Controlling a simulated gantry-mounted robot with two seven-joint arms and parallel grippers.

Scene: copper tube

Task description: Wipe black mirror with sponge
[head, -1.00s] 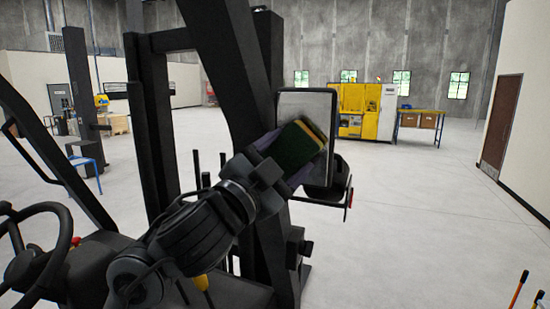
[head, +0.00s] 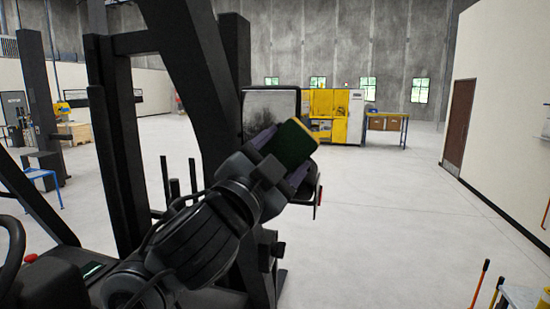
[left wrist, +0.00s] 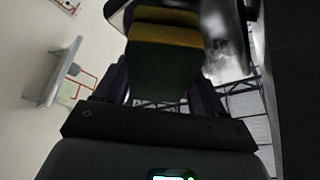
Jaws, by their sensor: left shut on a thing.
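The sponge (head: 291,145), dark green with a yellow layer, is held tilted between the fingers of my left gripper (head: 281,158). The mirror (head: 270,106) is a dark-framed rectangle on the vehicle's front post, its face showing a grey reflection. In the head view the sponge and gripper cover the mirror's lower right part and edge. In the left wrist view the sponge (left wrist: 163,62) fills the upper middle, with the mirror (left wrist: 218,38) close to its right. I cannot tell whether the sponge touches the glass. My right gripper is not in view.
The vehicle's black post (head: 205,90) rises directly left of my left gripper. A yellow machine (head: 327,118) and a blue-legged table (head: 386,122) with boxes stand far behind. The floor (head: 390,210) at right is open. Orange-handled tools (head: 480,283) stand at bottom right.

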